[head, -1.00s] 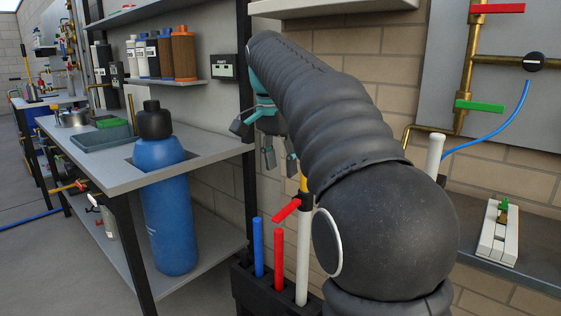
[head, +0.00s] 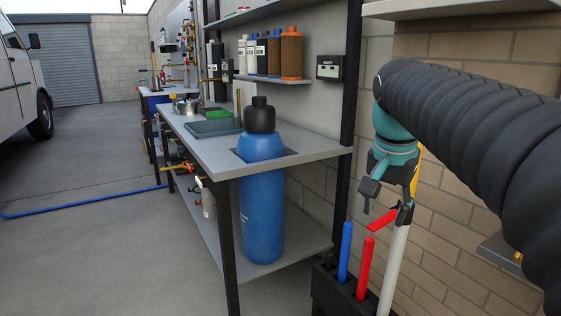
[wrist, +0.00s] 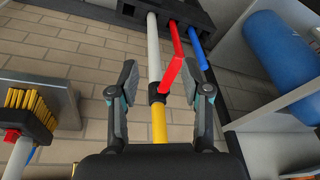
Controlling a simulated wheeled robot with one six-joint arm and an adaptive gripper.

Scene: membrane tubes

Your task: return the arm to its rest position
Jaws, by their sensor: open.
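My gripper (head: 385,198) hangs from my black sleeved arm at the right of the head view, above the tube rack and beside the brick wall. In the wrist view my gripper (wrist: 160,95) has its two fingers spread apart. A white tube (head: 393,268) with a yellow upper part and a red lever (head: 382,220) stands in the rack close below it. In the wrist view the yellow section (wrist: 159,124) and the red lever (wrist: 178,52) show between and beyond the fingers. I cannot tell whether a finger touches the tube.
The black rack (head: 325,289) also holds a blue tube (head: 345,250) and a red tube (head: 364,266). A grey bench (head: 200,150) with a blue bottle (head: 262,200) stands to the left. A blue hose (head: 85,210) lies on the open floor. A brush (wrist: 30,112) shows in the wrist view.

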